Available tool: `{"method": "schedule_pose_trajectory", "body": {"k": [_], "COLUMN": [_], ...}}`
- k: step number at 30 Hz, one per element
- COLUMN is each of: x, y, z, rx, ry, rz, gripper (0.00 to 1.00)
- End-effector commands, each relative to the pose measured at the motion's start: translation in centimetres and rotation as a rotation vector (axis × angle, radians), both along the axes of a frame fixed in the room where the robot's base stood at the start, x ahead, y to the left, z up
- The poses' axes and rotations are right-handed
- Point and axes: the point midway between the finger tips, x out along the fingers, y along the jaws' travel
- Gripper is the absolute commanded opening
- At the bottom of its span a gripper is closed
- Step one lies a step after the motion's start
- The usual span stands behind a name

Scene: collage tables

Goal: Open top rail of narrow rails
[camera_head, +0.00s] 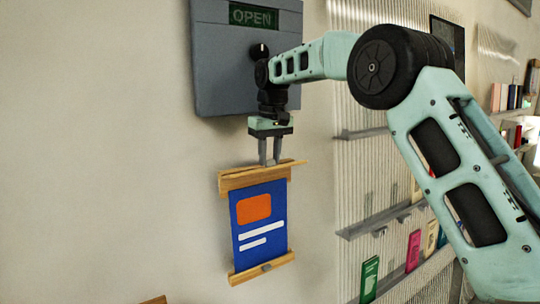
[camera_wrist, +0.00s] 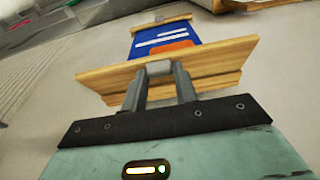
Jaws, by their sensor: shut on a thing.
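The top rail (camera_head: 252,181) is a light wooden piece on the wall, above a blue poster (camera_head: 258,222) with an orange block and white bars. It shows as two wooden strips, one jutting out at an angle from the other; the wrist view also shows the top rail (camera_wrist: 205,62). My gripper (camera_head: 270,163) reaches down to it from above. In the wrist view its fingers (camera_wrist: 160,84) are closed around a small grey tab (camera_wrist: 158,68) on the rail's edge. The bottom rail (camera_head: 262,268) lies flat across the poster's lower end, with its own grey tab.
A grey panel (camera_head: 225,70) with a green "OPEN" display hangs above, behind my wrist. To the right is a ribbed wall with shelves (camera_head: 385,222) holding coloured cards or books. The wall left of the poster is clear.

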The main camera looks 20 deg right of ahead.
Motion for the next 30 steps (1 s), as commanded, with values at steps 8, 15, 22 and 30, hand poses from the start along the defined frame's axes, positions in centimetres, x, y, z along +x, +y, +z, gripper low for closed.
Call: {"method": "schedule_pose_trajectory", "body": {"k": [8, 15, 22, 30], "x": [0.0, 0.0, -0.2, -0.6], "y": [0.0, 0.0, 0.0, -0.1], "z": [-0.2, 0.0, 2.8, 8.3], "rx": [0.000, 0.000, 0.001, 0.001], "ry": [0.002, 0.001, -0.005, -0.003], "rz": [0.000, 0.000, 0.000, 0.000], "gripper": [0.51, 0.51, 0.51, 0.51]}}
